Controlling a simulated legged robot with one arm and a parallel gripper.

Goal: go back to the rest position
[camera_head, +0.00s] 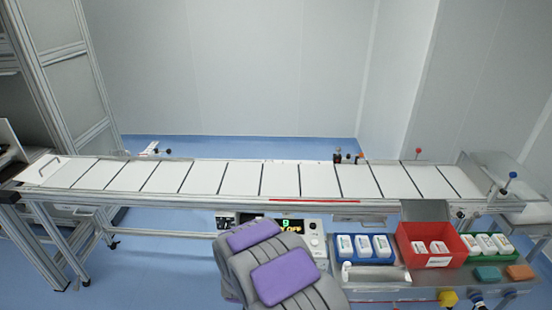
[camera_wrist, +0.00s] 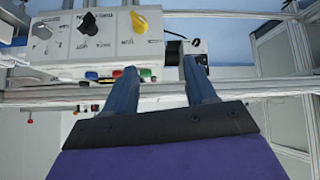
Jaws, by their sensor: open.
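My gripper (camera_wrist: 158,80) shows in the wrist view as two dark blue fingers standing apart with nothing between them. A white control box (camera_wrist: 60,45) with a black knob, a yellow knob and several coloured buttons lies beyond the fingertips, to the left and centre. Whether the fingers touch anything there cannot be told, but no contact shows. In the head view my grey arm with purple pads is folded low at the bottom centre. It partly covers the control panel (camera_head: 315,240) with its lit display. My fingertips do not show in that view.
A long white conveyor (camera_head: 240,178) crosses the head view. At the right front stand a blue bin (camera_head: 363,260), a red bin (camera_head: 405,238) and a green bin (camera_head: 466,252), all with white packs. A grey metal frame (camera_head: 50,100) stands at left. Blue floor is open behind the conveyor.

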